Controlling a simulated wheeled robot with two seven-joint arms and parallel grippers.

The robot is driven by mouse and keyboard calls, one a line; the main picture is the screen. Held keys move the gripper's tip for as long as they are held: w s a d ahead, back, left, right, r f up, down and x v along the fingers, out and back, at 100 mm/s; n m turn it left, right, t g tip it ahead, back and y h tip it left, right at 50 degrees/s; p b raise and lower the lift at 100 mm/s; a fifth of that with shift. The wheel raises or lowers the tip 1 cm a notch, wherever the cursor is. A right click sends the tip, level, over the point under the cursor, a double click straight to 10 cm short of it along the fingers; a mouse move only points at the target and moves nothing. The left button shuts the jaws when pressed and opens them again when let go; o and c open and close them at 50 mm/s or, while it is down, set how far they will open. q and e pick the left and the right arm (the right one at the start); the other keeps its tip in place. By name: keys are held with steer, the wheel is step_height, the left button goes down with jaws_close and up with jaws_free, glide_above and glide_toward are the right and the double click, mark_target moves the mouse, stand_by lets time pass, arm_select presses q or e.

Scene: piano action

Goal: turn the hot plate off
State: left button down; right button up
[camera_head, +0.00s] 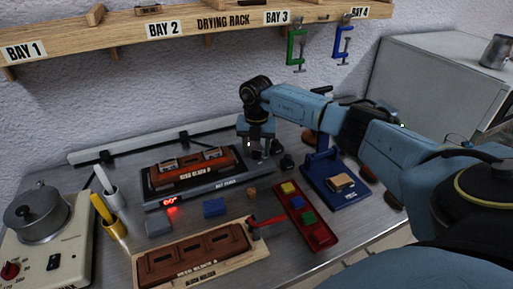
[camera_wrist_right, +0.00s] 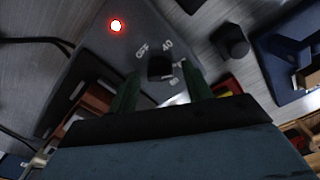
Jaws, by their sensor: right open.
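The hot plate (camera_head: 232,181) is a dark grey slab in the middle of the table, with a reddish-brown block (camera_head: 196,172) on it. In the right wrist view its black knob (camera_wrist_right: 160,67) sits among the marks OFF, 40 and others partly covered. A red light (camera_wrist_right: 116,25) glows on the hot plate near the knob. My right gripper (camera_head: 258,149) is open over the right end of the hot plate. In the wrist view its two fingers (camera_wrist_right: 160,76) stand either side of the knob, with gaps showing. The knob's pointer cannot be made out. My left gripper is not in view.
A red digital display (camera_head: 169,200) glows at the front left. A blue press (camera_head: 334,186) and a red tray (camera_head: 304,215) with coloured pieces stand at right. A block holder (camera_head: 205,259) lies in front; a pot (camera_head: 38,214) stands left. The drying rack (camera_head: 112,33) hangs behind.

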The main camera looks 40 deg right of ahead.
steer(key=c, duration=1)
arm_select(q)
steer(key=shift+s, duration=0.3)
